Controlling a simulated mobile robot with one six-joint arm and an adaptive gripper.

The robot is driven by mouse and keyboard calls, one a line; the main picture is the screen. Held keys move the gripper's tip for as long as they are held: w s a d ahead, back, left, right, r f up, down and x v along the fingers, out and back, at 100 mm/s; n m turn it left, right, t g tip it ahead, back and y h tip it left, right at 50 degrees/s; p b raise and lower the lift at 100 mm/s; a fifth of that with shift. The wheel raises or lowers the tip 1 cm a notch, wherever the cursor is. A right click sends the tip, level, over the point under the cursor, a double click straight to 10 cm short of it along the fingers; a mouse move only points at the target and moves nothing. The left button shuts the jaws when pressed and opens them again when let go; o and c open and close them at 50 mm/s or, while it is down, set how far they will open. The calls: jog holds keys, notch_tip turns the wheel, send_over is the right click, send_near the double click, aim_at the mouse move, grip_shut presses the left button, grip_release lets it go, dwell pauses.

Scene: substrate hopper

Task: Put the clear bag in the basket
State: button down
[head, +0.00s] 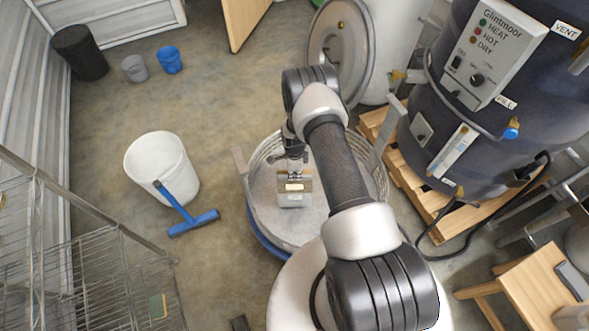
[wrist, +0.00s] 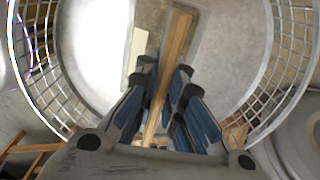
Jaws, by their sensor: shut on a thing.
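The clear bag (head: 291,201) hangs below my gripper (head: 293,172) in the head view, with a tan-olive top and a cream label. In the wrist view, my gripper's fingers (wrist: 165,82) are shut on the bag's tan top edge (wrist: 178,40). The basket (head: 262,152) is a round wire-mesh one with a pale, flat inside. Its mesh wall (wrist: 281,55) curves around both sides of the wrist view. The bag is within the rim's outline as seen from above. I cannot tell whether it touches the bottom.
A dark hopper (head: 460,130) with a control box stands on a pallet at right. A white bucket (head: 160,170) and a blue squeegee (head: 190,215) are on the floor at left. A wire shelf (head: 110,265) holds a small packet (head: 158,307). A wooden stool (head: 530,290) stands lower right.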

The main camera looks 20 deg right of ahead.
aim_at(295, 185)
jog(key=shift+w+f+b, duration=0.15)
jog(key=shift+f+b, duration=0.65)
jog(key=shift+f, duration=1.55)
jog(key=c, duration=1.7)
grip_release()
